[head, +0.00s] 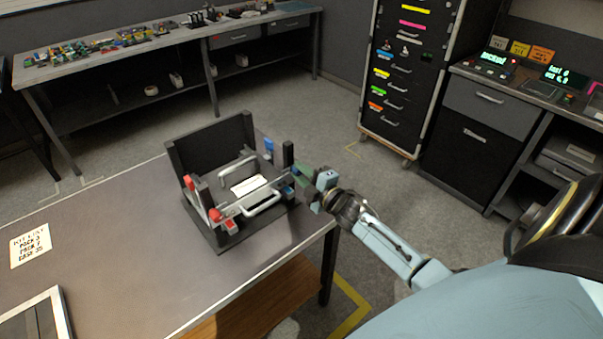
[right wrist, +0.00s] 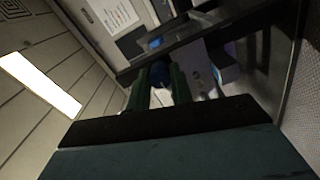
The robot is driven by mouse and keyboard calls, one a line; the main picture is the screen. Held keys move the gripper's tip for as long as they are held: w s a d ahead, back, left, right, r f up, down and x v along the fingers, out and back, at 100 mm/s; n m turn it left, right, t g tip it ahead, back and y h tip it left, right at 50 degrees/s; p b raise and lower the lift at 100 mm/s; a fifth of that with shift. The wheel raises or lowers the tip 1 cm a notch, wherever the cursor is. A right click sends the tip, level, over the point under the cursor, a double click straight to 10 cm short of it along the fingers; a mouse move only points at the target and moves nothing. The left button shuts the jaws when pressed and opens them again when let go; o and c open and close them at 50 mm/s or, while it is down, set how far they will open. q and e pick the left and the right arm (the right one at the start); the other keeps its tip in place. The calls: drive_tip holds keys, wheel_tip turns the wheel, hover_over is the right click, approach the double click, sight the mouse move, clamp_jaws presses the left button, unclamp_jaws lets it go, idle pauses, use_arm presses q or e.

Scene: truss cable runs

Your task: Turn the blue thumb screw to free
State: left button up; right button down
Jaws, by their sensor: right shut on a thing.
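A dark open-fronted fixture (head: 213,150) with upright walls stands near the table's right end. My right gripper (head: 298,172) reaches the fixture's right side from the right. In the right wrist view, its green fingers (right wrist: 158,82) are shut on the blue thumb screw (right wrist: 156,71); only part of the blue head shows between them. In the head view the fingers largely hide this screw. Another blue part (head: 268,146) stands at the fixture's back right corner. I cannot tell how far the screw is turned. My left gripper is out of view.
The fixture also holds white handles (head: 263,205), a pale plate (head: 249,186) and red parts (head: 215,215). A printed card (head: 30,244) and a framed panel (head: 35,318) lie on the table (head: 130,235). The table's middle is clear. A drawer cabinet (head: 402,75) stands behind.

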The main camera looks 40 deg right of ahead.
drive_tip(key=c, duration=1.2)
unclamp_jaws()
drive_tip(key=shift+c, duration=0.2)
drive_tip(key=s, duration=1.3)
drive_tip(key=shift+s+d, duration=0.2)
drive_tip(key=shift+d, duration=0.05)
drive_tip(key=s+a+f+m+g+h, duration=0.1)
drive_tip(key=s+a+f+m+g, duration=0.2)
drive_tip(key=f, duration=0.7)
drive_tip(key=s+a+f+m+g, duration=0.1)
drive_tip(key=s+f+m+g, duration=0.3)
drive_tip(key=f, duration=0.5)
drive_tip(key=s+a+f+m+g+h, duration=0.15)
drive_tip(key=s+f, duration=0.35)
drive_tip(key=f, duration=0.5)
drive_tip(key=s+a+f+m+g, duration=0.1)
drive_tip(key=s+a+f+g, duration=0.1)
drive_tip(key=s, duration=0.6)
drive_tip(key=s+a+f+m+g+y+b, duration=0.1)
drive_tip(key=s+a+f+m+g, duration=0.1)
drive_tip(key=s+f, duration=0.5)
drive_tip(key=s+a+f+m+g+y+b, duration=0.1)
drive_tip(key=s+a+f+g, duration=0.3)
drive_tip(key=s, duration=0.5)
drive_tip(key=shift+a+f+m, duration=0.35)
drive_tip(key=shift+a+f, duration=0.25)
drive_tip(key=shift+a, duration=0.45)
